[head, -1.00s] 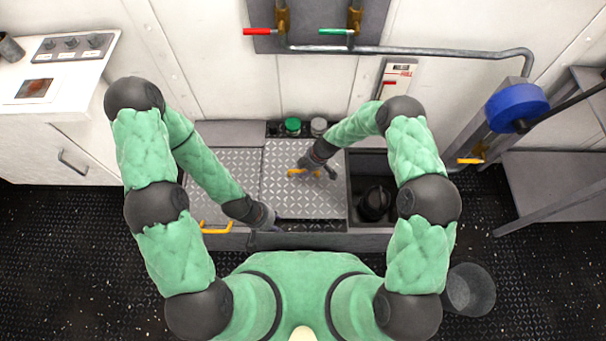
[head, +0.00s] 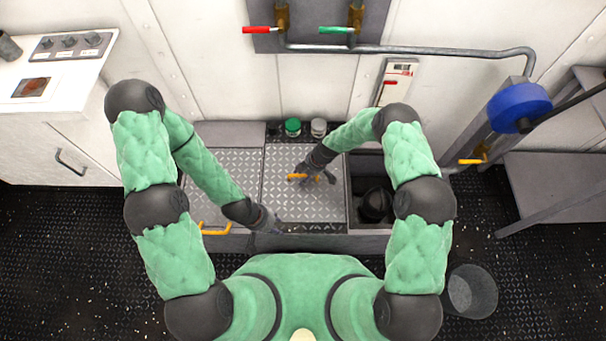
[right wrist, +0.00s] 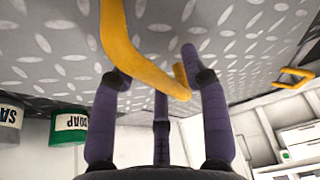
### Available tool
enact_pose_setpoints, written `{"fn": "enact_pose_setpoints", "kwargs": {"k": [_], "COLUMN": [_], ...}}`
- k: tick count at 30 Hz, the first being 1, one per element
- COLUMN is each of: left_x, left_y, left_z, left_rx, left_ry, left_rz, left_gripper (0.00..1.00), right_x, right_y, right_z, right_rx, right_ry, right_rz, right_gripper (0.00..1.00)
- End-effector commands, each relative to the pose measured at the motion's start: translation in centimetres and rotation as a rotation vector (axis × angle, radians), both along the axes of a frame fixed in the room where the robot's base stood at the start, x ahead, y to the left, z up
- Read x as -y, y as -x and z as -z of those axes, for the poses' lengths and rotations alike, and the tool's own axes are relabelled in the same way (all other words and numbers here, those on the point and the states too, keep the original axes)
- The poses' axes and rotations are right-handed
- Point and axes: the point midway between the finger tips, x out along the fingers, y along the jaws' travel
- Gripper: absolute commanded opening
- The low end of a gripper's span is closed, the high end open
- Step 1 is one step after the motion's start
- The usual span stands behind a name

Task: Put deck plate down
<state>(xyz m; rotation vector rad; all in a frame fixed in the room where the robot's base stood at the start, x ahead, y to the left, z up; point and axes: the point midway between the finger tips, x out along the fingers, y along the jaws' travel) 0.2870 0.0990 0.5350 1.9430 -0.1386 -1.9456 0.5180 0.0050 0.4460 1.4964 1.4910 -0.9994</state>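The deck plate (head: 300,205) is a grey diamond-tread panel with a yellow handle (head: 297,177). In the head view it lies in the middle of the low box, beside a similar left plate, and looks about level with it. My right gripper (head: 325,176) is over its handle. In the right wrist view the handle (right wrist: 145,65) passes between the spread fingers (right wrist: 160,95), with gaps on both sides. My left gripper (head: 280,228) is low at the plate's front edge; its fingers are too small to read, and I cannot tell if it touches.
The left plate (head: 222,165) has its own yellow handle (head: 215,229). An open bay (head: 366,165) with a dark round object (head: 376,204) is at the right. Green-lidded (head: 293,126) and grey-lidded jars (head: 318,127) stand behind. A bucket (head: 471,292) stands on the floor.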

Motion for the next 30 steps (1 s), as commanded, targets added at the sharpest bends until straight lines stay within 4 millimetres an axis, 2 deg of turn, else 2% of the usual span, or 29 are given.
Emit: {"fn": "enact_pose_setpoints", "kwargs": {"k": [5, 8, 21, 25, 30], "left_x": [0.0, 0.0, 0.0, 0.0, 0.0], "left_y": [0.0, 0.0, 0.0, 0.0, 0.0], "left_z": [0.0, -0.3, -3.5, -4.0, -4.3], "left_rx": [0.000, 0.000, 0.000, 0.000, 0.000], "left_ry": [0.000, 0.000, 0.000, 0.000, 0.000], "left_rz": [0.000, 0.000, 0.000, 0.000, 0.000], "left_gripper": [0.40, 0.40, 0.40, 0.40, 0.40], "right_x": [0.0, 0.2, 3.3, 4.1, 4.6], "right_y": [0.0, -0.1, -0.1, 0.0, 0.1], "right_z": [-0.2, -0.9, -8.6, -10.2, -11.2], "right_rx": [0.000, 0.001, 0.001, 0.001, -0.001], "right_ry": [0.000, 0.000, 0.000, 0.000, 0.000], "right_rz": [0.000, 0.000, 0.002, 0.001, 0.003], "right_gripper": [0.45, 0.45, 0.45, 0.45, 0.45]}}
